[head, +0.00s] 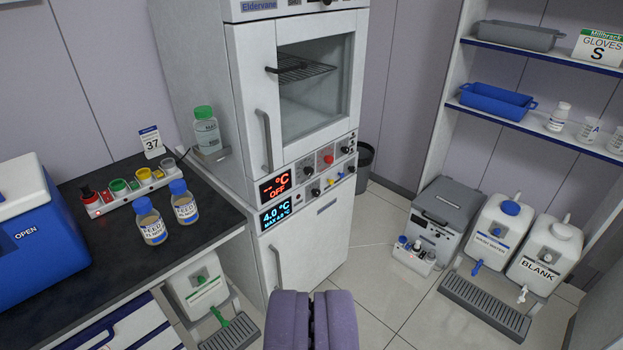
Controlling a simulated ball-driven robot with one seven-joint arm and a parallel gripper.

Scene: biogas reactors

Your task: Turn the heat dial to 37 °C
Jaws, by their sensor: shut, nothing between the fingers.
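A tall white cabinet (238,110) with a glass door stands in the middle. Its control panel has several black knobs, a red one and a red display (275,188) reading "°C OFF". A blue display (277,213) below reads 4.0 °C. One black knob (309,170) sits right of the red display; I cannot tell which knob is the heat dial, and their markings are too small to read. A white card (151,142) on the counter shows 37. My gripper (311,298), with purple fingers, is shut and empty at the bottom centre, apart from the panel.
The dark counter (95,236) on the left holds a blue cooler (35,235), two blue-capped bottles (168,215) and a strip of coloured cups. A grey lidded box (446,213) and white canisters (500,232) stand at right. The tiled floor before the cabinet is clear.

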